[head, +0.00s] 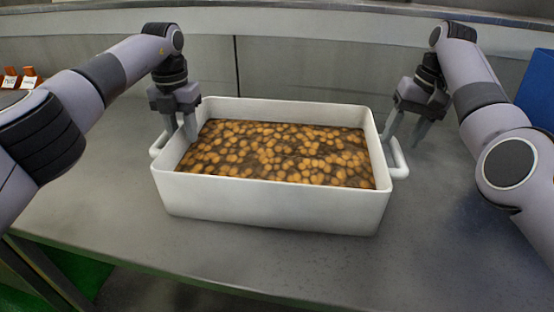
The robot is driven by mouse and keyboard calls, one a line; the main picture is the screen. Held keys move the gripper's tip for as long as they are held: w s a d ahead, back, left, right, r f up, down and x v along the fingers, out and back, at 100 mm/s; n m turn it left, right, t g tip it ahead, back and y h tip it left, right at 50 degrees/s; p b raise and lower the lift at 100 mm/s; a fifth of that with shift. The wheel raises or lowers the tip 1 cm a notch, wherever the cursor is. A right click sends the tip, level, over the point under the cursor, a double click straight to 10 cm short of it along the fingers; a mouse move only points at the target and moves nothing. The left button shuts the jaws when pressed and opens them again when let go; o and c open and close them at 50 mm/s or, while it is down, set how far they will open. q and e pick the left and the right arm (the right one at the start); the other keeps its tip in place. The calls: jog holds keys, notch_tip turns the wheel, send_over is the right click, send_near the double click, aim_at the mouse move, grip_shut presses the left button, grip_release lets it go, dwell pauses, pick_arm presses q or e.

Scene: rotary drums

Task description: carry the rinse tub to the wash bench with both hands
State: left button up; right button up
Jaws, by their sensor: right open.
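The rinse tub (270,205) is a white rectangular tub with a bar handle on each short side. It stands level on a grey surface and holds brown, round pieces in dark liquid. My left gripper (181,132) is at the tub's left side, fingers pointing down by the left handle (157,144). Its fingertips are partly hidden by the tub wall, and I cannot tell whether it grips anything. My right gripper (405,138) is open with its fingers spread, just behind and above the right handle (399,160). It holds nothing. I cannot pick out the wash bench.
The grey surface (270,262) is clear in front of the tub and ends at a front edge. A grey metal wall (300,70) stands behind. A blue object (532,90) is at the far right. Small orange-brown items (28,76) sit at the far left.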

pick_arm(q)
send_over(191, 166)
jog(key=shift+w+a+f, duration=0.1)
jog(key=shift+w+f, duration=0.05)
jog(key=shift+f, duration=0.95)
jog(key=shift+w+f, duration=0.15)
jog(key=shift+f, duration=0.95)
pick_arm(e)
jog(key=shift+a+f, duration=0.25)
jog(key=shift+f, duration=0.8)
jog(key=shift+a+f, duration=0.2)
jog(key=shift+f, duration=0.85)
pick_arm(q)
jog(key=c, duration=0.5)
pick_arm(e)
jog(key=c, duration=0.5)
pick_arm(q)
grip_shut()
pick_arm(e)
grip_shut()
